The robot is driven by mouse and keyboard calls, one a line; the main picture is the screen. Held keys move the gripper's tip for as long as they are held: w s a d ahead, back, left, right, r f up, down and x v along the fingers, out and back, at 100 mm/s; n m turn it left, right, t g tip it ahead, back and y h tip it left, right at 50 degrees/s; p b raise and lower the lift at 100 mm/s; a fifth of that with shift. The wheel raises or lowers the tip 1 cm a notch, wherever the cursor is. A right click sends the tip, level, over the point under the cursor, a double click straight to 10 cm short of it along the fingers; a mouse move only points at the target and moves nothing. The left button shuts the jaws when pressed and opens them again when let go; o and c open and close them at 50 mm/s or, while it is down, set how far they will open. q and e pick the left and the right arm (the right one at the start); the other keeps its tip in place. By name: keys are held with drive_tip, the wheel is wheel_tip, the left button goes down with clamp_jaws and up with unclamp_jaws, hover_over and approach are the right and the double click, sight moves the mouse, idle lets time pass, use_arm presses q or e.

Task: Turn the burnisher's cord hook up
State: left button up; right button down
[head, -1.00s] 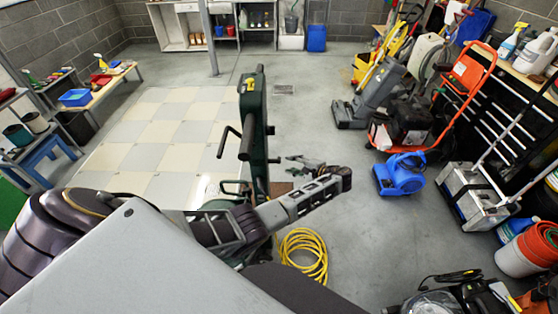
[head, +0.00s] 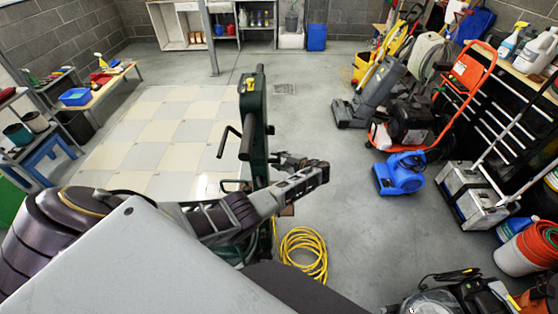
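The dark green burnisher (head: 257,115) stands upright in the middle of the head view, its tall handle column toward me and black grips on its left side. My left arm crosses in front of its lower part. My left gripper (head: 284,160) is just right of the column, pointing back toward it, close to its right side. It is small and dark here, so I cannot tell whether its fingers are open or touch anything. I cannot make out the cord hook; the gripper and column may hide it. My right gripper is out of view.
A coiled yellow cord (head: 303,252) lies on the floor beside the burnisher. A blue blower (head: 400,173) stands to the right, with an orange-framed machine (head: 468,75) behind it. Floor between the coil and blower is clear. A checkered pad area (head: 160,132) lies left.

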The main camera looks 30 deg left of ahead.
use_arm(q)
clamp_jaws()
idle(0.4)
